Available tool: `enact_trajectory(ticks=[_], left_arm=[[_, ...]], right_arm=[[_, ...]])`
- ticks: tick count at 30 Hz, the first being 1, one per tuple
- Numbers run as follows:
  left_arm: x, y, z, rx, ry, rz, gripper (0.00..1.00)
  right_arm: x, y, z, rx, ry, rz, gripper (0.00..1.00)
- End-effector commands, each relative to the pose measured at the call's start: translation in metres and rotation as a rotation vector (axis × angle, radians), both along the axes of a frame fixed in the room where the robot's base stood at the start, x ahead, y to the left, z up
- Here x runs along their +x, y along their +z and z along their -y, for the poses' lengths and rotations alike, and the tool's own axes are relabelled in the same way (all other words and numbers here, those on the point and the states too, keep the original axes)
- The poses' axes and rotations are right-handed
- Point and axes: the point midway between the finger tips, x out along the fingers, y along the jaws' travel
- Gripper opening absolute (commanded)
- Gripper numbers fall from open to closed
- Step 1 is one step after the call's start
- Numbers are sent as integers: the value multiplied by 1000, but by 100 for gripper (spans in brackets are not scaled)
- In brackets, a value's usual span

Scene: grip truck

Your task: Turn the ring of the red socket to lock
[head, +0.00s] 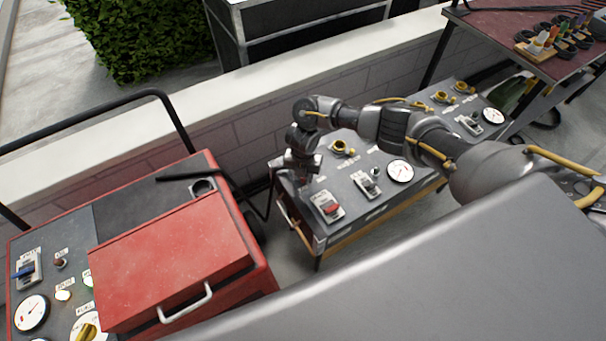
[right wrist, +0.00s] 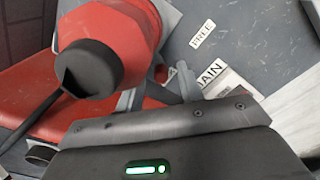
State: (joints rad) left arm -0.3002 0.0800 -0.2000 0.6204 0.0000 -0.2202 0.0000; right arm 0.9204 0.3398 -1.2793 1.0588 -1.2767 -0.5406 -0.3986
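The red socket (right wrist: 130,30) fills the upper left of the right wrist view as a thick red cylinder, with a black plug (right wrist: 90,68) and black cable at its near end. In the head view my right gripper (head: 303,182) points down at the left end of the grey panel (head: 345,228), and the socket is hidden there. My left gripper is out of view.
A black cable (head: 235,188) runs in from a red cart (head: 185,255) at left. "FREE" and "MAIN" labels lie near the socket.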

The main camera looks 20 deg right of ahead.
Motion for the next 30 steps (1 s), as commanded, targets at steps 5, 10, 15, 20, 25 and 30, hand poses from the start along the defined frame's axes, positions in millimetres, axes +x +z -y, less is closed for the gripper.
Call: enact_trajectory(ticks=[5,10,15,20,25,30], left_arm=[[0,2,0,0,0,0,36],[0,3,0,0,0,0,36],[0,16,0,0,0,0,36],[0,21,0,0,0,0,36],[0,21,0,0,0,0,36],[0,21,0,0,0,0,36]], right_arm=[[1,20,0,2,2,3,37],[2,55,0,1,3,5,37],[1,88,0,0,3,4,37],[2,104,0,0,1,4,37],[1,108,0,1,0,1,37],[1,107,0,1,0,1,37]])
